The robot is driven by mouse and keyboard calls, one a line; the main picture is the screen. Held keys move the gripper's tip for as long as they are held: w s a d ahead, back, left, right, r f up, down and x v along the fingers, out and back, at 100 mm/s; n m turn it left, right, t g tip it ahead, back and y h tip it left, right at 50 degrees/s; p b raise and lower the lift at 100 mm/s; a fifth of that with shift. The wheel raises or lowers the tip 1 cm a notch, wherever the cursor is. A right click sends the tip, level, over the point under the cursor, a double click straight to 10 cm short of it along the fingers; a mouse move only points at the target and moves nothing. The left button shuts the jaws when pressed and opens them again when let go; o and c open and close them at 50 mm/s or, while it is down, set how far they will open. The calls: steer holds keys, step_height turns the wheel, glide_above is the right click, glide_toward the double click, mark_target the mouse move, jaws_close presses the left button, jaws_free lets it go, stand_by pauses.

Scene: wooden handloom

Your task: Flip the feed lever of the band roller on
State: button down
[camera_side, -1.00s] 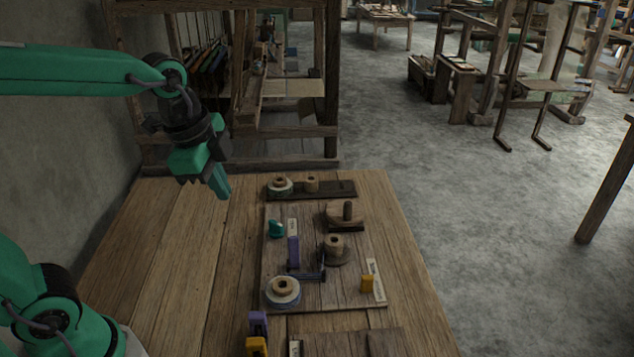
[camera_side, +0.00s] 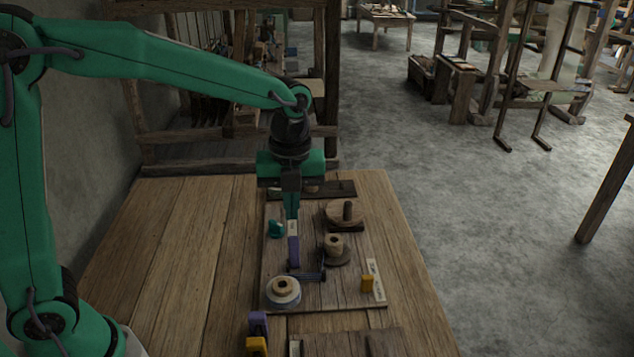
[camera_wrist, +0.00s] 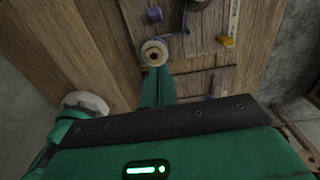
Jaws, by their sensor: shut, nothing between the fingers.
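The long wooden board (camera_side: 330,293) carries the small fittings. A purple block (camera_side: 293,250) stands on it beside a dark bracket (camera_side: 307,275), below a pale label (camera_side: 292,228). A yellow block (camera_side: 367,284) sits at the right by a white label strip (camera_side: 375,278). Both blocks show in the wrist view, purple (camera_wrist: 154,15) and yellow (camera_wrist: 226,41). The label text is too small to read, and I cannot tell which part is the feed lever. My gripper (camera_side: 292,212) is shut and empty, pointing down above the board; its fingers (camera_wrist: 157,88) touch nothing I can see.
Another purple block (camera_side: 258,322) and yellow block (camera_side: 256,346) stand near the front. The tabletop's left side (camera_side: 165,250) is clear.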

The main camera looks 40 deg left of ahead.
mark_target(294, 237)
steer(key=shift+f, duration=0.1)
steer(key=f, duration=0.7)
steer(key=w+a+f, duration=0.1)
steer(key=f, duration=0.2)
steer(key=shift+w+f, duration=0.1)
steer(key=shift+f, duration=0.15)
steer(key=shift+w+a+f, duration=0.25)
steer(key=shift+w+a, duration=0.35)
steer(key=shift+a, duration=0.1)
steer(key=shift+w+a+f, duration=0.2)
steer(key=shift+w+a, duration=0.6)
steer(key=shift+d, duration=0.1)
